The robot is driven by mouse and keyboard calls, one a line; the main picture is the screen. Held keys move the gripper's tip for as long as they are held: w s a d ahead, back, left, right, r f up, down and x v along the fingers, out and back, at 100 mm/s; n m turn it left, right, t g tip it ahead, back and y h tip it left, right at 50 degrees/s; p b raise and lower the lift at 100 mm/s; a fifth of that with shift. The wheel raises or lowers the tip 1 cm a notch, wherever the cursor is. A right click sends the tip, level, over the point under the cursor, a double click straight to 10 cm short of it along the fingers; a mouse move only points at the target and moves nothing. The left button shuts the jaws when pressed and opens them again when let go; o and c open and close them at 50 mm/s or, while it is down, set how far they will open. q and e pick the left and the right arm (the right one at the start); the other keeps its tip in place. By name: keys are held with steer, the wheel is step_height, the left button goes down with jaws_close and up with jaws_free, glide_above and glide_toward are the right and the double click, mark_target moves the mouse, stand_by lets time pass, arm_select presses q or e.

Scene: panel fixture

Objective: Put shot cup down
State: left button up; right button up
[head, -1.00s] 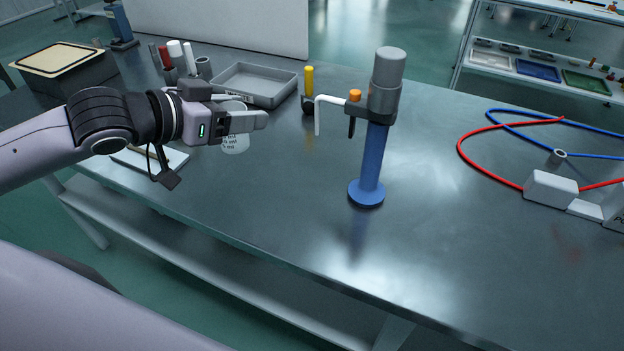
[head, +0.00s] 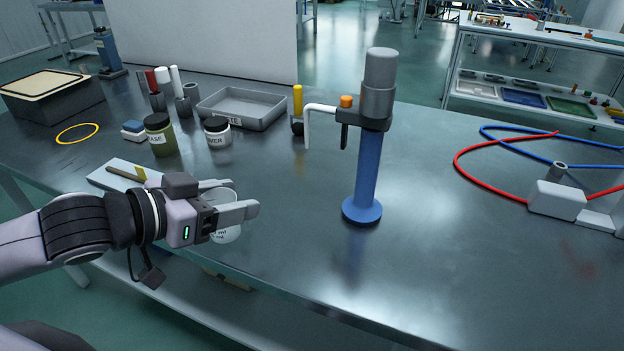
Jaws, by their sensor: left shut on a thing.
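The shot cup (head: 228,234) is a small clear cup with dark ml markings, in the lower left of the head view. My left gripper (head: 232,203) is shut on it, with its fingers on either side of the cup. The fingers hide part of the cup. It is near the front edge of the grey metal table (head: 400,260), and I cannot tell whether its base touches the top. My right gripper is not in view.
A blue post (head: 367,175) with a grey head stands right of the cup. A white board (head: 112,176) lies left. The table between cup and post is clear.

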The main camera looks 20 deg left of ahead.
arm_select(q)
steer(key=shift+w+d+r, duration=0.15)
steer(key=shift+w+d, duration=0.55)
steer(key=shift+w, duration=0.3)
steer(key=w+d, duration=0.2)
steer(key=w, duration=0.2)
steer(key=w+d, duration=0.2)
steer(key=w, duration=0.2)
steer(key=w+d, duration=0.2)
steer(key=w, duration=0.3)
steer(key=shift+d, duration=0.35)
steer(key=shift+f+b, duration=0.4)
steer(key=shift+f, duration=1.55)
steer(key=shift+r, duration=0.1)
steer(key=o, duration=1)
steer(key=shift+o, duration=0.2)
